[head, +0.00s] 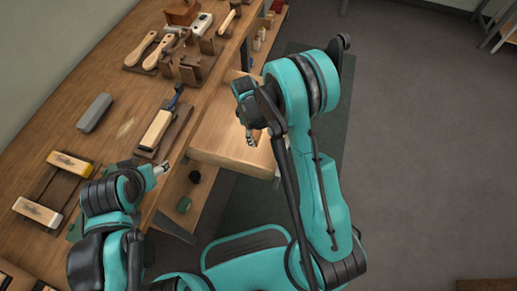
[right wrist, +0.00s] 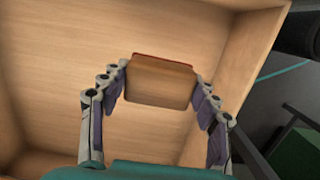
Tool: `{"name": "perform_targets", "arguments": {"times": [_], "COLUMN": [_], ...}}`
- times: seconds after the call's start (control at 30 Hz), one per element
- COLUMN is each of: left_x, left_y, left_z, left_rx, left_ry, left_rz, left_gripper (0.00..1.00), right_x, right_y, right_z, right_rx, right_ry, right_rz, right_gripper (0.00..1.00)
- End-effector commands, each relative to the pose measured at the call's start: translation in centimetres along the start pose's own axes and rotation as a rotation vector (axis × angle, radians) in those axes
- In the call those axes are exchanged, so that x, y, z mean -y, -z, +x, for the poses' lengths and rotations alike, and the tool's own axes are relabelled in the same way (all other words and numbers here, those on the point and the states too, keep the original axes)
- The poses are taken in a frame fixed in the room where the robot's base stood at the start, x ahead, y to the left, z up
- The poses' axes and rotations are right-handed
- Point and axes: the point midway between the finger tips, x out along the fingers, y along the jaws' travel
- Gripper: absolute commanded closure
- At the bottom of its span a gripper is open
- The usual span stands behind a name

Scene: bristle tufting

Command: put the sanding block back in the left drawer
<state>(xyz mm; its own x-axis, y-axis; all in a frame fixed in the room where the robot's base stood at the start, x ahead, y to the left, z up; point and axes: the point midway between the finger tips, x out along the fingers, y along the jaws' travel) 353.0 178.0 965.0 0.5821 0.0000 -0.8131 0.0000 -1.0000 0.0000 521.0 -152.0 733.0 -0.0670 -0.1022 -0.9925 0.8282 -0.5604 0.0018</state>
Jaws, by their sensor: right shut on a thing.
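The sanding block (right wrist: 160,82), a brown block with a red edge, sits between the fingers of my right gripper (right wrist: 163,88) in the right wrist view. The gripper is shut on it. Around and beneath it are the pale wooden floor and walls of an open drawer (right wrist: 60,50). I cannot tell if the block touches the floor.
The wooden bench (head: 128,70) holds a grey block (head: 95,112), a brush-like block on a dark tray (head: 156,130), two pale blocks at the left and several wooden tools at the back.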

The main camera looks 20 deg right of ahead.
Motion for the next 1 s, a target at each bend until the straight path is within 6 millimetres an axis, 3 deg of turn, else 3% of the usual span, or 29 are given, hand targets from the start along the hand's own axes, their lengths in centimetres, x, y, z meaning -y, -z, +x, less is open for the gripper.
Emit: {"name": "perform_targets", "arguments": {"times": [0.1, 0.5, 0.87, 0.9, 0.97, 1.0], "left_x": [0.0, 0.0, 0.0, 0.0, 0.0, 0.0], "left_y": [-0.9, -2.2, -2.1, -2.1, -2.1, -2.1], "left_z": [1.2, 3.0, 2.9, 2.9, 2.9, 2.9], "left_rx": [0.000, 0.000, 0.000, 0.000, 0.000, 0.000], "left_ry": [0.000, 0.000, 0.000, 0.000, 0.000, 0.000], "left_rz": [0.000, 0.000, 0.000, 0.000, 0.000, 0.000], "left_gripper": [0.41, 0.41, 0.41, 0.41, 0.41, 0.41], "right_x": [0.0, 0.0, 0.0, 0.0, 0.0, 0.0], "right_y": [0.4, 1.0, 1.1, 1.1, 1.1, 1.1], "right_z": [2.9, 8.0, 8.2, 8.3, 8.2, 8.2], "right_rx": [0.000, 0.000, 0.000, 0.000, 0.000, 0.000], "right_ry": [0.000, 0.000, 0.000, 0.000, 0.000, 0.000], "right_rz": [0.000, -0.001, -0.001, -0.001, -0.001, -0.001], "right_gripper": [0.70, 0.70, 0.70, 0.36, 0.20, 0.18]}}
